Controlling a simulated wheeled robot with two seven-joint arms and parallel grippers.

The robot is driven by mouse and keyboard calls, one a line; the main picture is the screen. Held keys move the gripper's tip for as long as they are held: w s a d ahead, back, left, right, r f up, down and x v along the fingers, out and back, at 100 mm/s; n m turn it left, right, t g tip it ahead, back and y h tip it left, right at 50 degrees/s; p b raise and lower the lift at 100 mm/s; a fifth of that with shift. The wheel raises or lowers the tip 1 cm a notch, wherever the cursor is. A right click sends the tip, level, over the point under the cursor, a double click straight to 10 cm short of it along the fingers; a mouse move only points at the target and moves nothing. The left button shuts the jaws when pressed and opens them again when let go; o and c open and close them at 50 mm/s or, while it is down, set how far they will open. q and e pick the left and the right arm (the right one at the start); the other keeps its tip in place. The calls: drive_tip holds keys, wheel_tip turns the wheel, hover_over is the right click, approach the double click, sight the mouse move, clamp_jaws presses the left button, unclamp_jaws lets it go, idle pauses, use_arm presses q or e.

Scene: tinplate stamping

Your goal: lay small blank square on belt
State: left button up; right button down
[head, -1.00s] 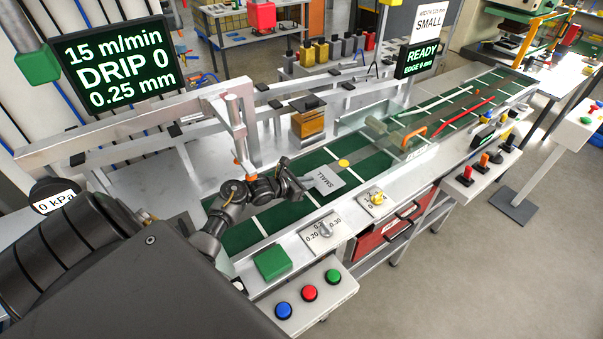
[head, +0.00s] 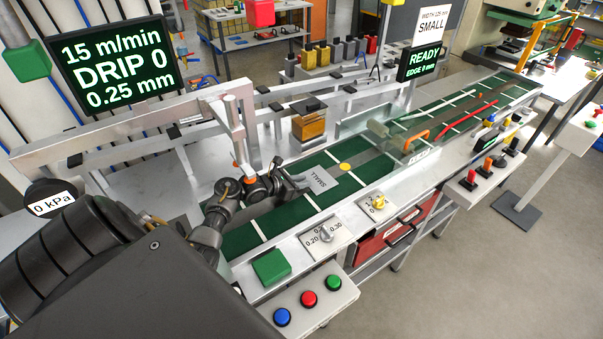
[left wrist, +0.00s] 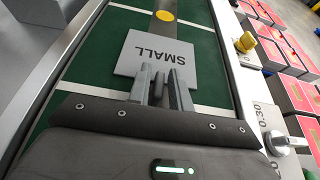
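The small blank square (head: 319,179) is a light grey plate marked SMALL. It appears to lie flat on the green belt (head: 295,212), just short of the yellow dot (head: 345,166). In the left wrist view the blank (left wrist: 160,54) lies across the belt's dark centre stripe, slightly turned. My left gripper (head: 300,182) is at the blank's near edge. Its two fingers (left wrist: 167,82) show apart with a gap between them, their tips over or at that edge. Any remaining contact is hard to tell. My right gripper is not in view.
An amber block unit (head: 309,122) stands behind the belt. A clear guard with an orange handle (head: 416,138) crosses the belt farther on. Knobs (head: 325,235), a green block (head: 271,267) and push buttons (head: 308,298) line the near side.

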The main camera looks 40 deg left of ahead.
use_arm(q)
drive_tip(key=shift+o, duration=0.8)
drive_tip(key=shift+r, duration=0.1)
drive_tip(key=shift+r+p, duration=0.2)
drive_tip(key=shift+p, duration=0.1)
drive_tip(key=shift+s+a+f, duration=0.1)
drive_tip(key=shift+s+f, duration=0.05)
drive_tip(key=shift+s, duration=0.2)
drive_tip(key=b+v, duration=0.2)
drive_tip(key=v, duration=0.4)
drive_tip(key=shift+b, duration=0.3)
drive_tip(key=shift+s+r, duration=0.35)
drive_tip(key=shift+r, duration=0.1)
